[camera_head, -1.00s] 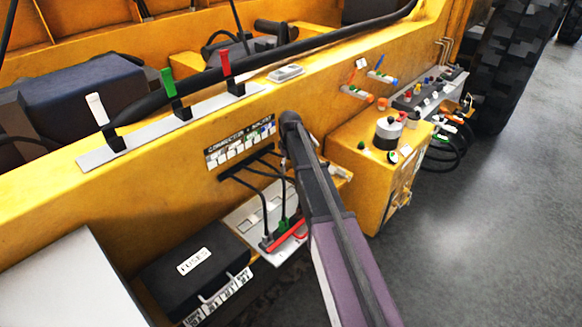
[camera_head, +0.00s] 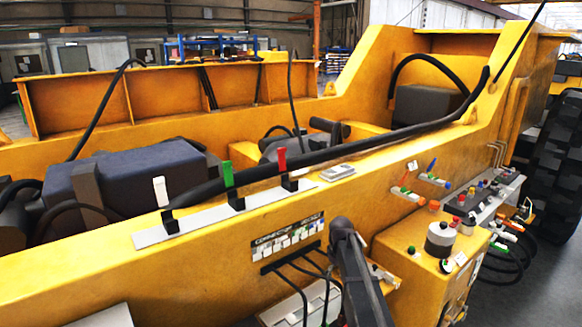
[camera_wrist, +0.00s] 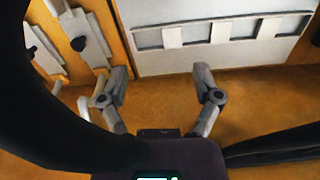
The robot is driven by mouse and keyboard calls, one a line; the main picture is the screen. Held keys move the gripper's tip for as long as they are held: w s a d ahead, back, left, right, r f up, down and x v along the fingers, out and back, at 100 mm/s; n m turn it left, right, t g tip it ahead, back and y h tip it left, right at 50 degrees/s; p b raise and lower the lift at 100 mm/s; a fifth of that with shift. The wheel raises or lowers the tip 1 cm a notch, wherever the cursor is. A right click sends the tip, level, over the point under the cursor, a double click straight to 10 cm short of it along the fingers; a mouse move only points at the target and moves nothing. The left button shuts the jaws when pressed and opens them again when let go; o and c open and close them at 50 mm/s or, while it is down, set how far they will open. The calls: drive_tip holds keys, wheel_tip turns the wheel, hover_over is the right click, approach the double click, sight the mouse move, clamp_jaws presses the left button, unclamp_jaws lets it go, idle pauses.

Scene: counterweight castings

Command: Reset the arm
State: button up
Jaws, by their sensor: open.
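My arm (camera_head: 358,275) rises from the bottom edge of the head view, in front of the yellow machine frame. Its visible end is just right of the labelled connector panel (camera_head: 287,238). My gripper does not show clearly in the head view. In the wrist view my gripper (camera_wrist: 160,80) is open, its two grey fingers wide apart with nothing between them. Beyond the fingers is an orange-yellow surface and a pale panel with a row of slots (camera_wrist: 222,38).
White, green and red levers (camera_head: 229,188) stand on the frame's top. A yellow box with a round knob (camera_head: 440,235) stands right of my arm. Black cables (camera_head: 292,285) hang below the connector panel. Dark curved shapes cross the wrist view. A large tyre is at far right.

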drive_tip(key=s+m, duration=0.6)
drive_tip(key=s, duration=1.9)
drive_tip(key=shift+s, duration=0.2)
drive_tip(key=shift+a, duration=0.1)
